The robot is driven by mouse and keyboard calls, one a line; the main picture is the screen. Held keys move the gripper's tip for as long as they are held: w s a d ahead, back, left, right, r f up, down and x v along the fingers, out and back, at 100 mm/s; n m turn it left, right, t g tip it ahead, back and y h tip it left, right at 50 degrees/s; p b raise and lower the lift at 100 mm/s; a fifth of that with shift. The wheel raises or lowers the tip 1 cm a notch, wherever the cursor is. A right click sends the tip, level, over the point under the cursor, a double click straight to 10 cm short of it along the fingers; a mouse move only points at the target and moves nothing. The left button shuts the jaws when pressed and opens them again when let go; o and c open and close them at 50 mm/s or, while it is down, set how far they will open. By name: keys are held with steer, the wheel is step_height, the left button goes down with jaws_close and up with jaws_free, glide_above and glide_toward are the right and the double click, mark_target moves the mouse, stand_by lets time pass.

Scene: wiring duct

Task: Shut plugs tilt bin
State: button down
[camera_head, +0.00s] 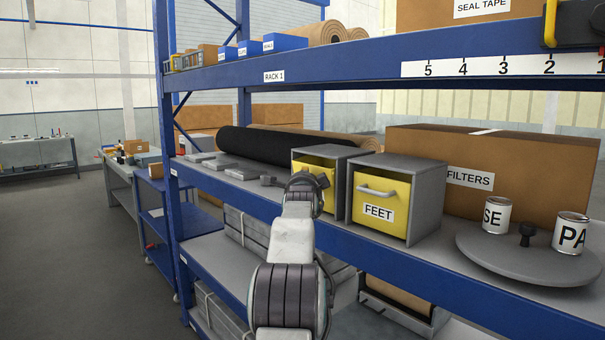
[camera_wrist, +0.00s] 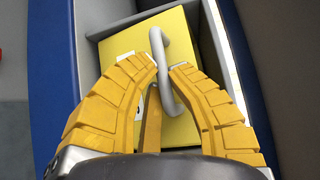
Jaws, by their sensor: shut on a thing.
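A grey housing (camera_head: 340,154) on the middle shelf holds a yellow tilt bin (camera_head: 313,163), mostly hidden behind my arm in the head view. Its label is covered, so I cannot read it there. In the wrist view its yellow front (camera_wrist: 125,62) carries a grey bar handle (camera_wrist: 158,45). My gripper also shows in the head view (camera_head: 318,181), in front of the bin.
A second yellow bin labelled FEET (camera_head: 375,205) stands close on the right. A FILTERS carton (camera_head: 530,170) and a grey turntable (camera_head: 500,254) with two cans are further right. A black roll (camera_head: 272,146) and flat grey pieces lie left. Blue shelf beams run above and below.

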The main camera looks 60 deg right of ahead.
steer(key=shift+s+d+r+m+y+p, duration=0.2)
steer(key=shift+d+r+m+y+p, duration=0.3)
steer(key=shift+p, duration=0.8)
steer(key=shift+d+f+g, duration=0.15)
steer(key=shift+g, duration=0.15)
steer(key=c, duration=1.1)
jaws_free()
steer(key=shift+d, duration=0.1)
steer(key=shift+v, duration=6)
